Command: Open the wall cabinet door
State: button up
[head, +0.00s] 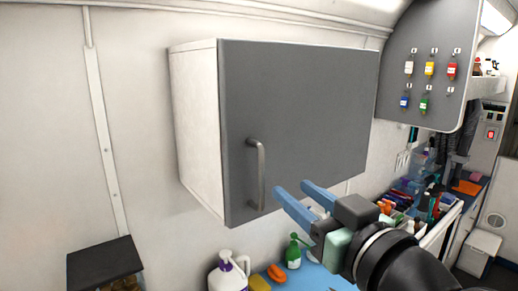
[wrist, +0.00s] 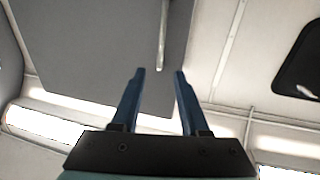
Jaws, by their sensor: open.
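The wall cabinet (head: 197,125) is a white box with a flat dark grey door (head: 305,100), which looks shut. A vertical silver bar handle (head: 262,175) sits near the door's lower left edge. In the wrist view, the door (wrist: 95,50) fills the upper left and the handle (wrist: 163,38) lies beyond the fingertips, roughly in line with the gap between them. My gripper (head: 292,187) has two blue fingers, open and empty, to the right of the handle in the head view. It also shows in the wrist view (wrist: 160,72). I see no contact with the handle.
Below the cabinet are a white jug (head: 228,276), a green bottle (head: 293,252) and an orange item (head: 277,273) on a blue surface. A dark-topped shelf (head: 98,260) stands at lower left. A grey panel with coloured tags (head: 430,65) is at right. Wall left of the cabinet is clear.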

aim_at(263, 167)
jog(key=p+x, duration=0.4)
jog(key=x, duration=0.6)
jog(key=shift+w+a+p, duration=0.2)
jog(key=shift+w+p, duration=0.1)
jog(key=shift+x, duration=0.75)
jog(key=shift+f, duration=0.1)
grip_shut()
